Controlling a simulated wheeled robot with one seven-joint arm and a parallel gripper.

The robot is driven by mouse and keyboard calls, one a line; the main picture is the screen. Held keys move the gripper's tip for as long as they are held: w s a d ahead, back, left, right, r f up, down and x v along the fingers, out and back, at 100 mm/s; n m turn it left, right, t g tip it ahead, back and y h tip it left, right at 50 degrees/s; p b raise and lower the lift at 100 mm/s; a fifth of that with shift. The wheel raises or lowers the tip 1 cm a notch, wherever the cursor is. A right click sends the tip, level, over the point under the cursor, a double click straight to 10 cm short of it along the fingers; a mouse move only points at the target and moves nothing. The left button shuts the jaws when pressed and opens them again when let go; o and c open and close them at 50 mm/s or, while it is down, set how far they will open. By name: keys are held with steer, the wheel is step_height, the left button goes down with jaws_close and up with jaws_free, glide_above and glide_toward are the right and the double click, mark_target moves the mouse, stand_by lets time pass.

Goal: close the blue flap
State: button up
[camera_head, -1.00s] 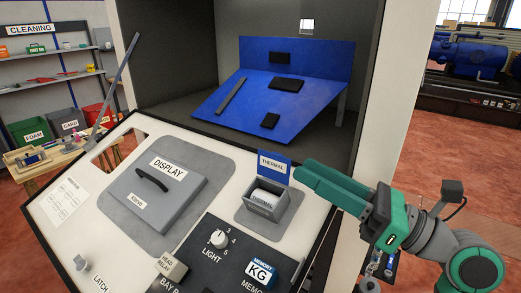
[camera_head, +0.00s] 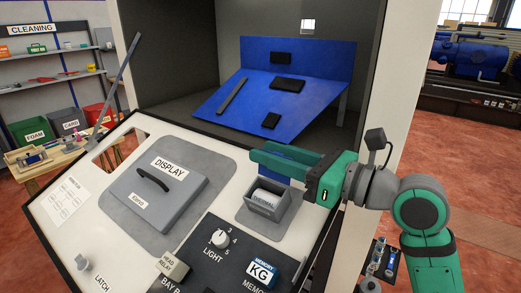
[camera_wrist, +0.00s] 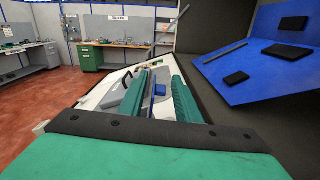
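The blue flap (camera_head: 290,153) stands raised at the back edge of the grey THERMAL box (camera_head: 267,207), which is open at the top with a white roll inside. My gripper (camera_head: 260,156) reaches in from the right at the flap's height, and its green fingers hide most of the flap and its label. In the wrist view a small blue piece, probably the flap (camera_wrist: 160,90), shows between the two spread fingers (camera_wrist: 158,75). The gripper looks open. I cannot tell whether a finger touches the flap.
The white sloping panel carries the grey DISPLAY cover (camera_head: 155,195), a LIGHT knob (camera_head: 220,238), the MEMORY KG block (camera_head: 261,274) and a LATCH knob (camera_head: 82,262). A blue slanted board (camera_head: 270,100) with dark blocks stands in the cabinet behind. A grey bar (camera_head: 120,85) rises at the left.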

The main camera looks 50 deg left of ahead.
steer(key=shift+x, duration=1.4)
steer(key=shift+w, duration=0.1)
jaws_close()
steer(key=shift+d, duration=0.1)
steer(key=shift+s+d+f+n, duration=0.4)
steer(key=shift+s+n, duration=0.55)
steer(key=shift+n, duration=1.9)
steer(key=shift+s+d+f+n, duration=0.2)
steer(key=shift+s+f+n, duration=0.55)
steer(key=shift+n, duration=2.05)
steer(key=shift+s+d+f+n, duration=0.3)
steer(key=shift+s+n, duration=0.8)
steer(key=shift+n, duration=1.75)
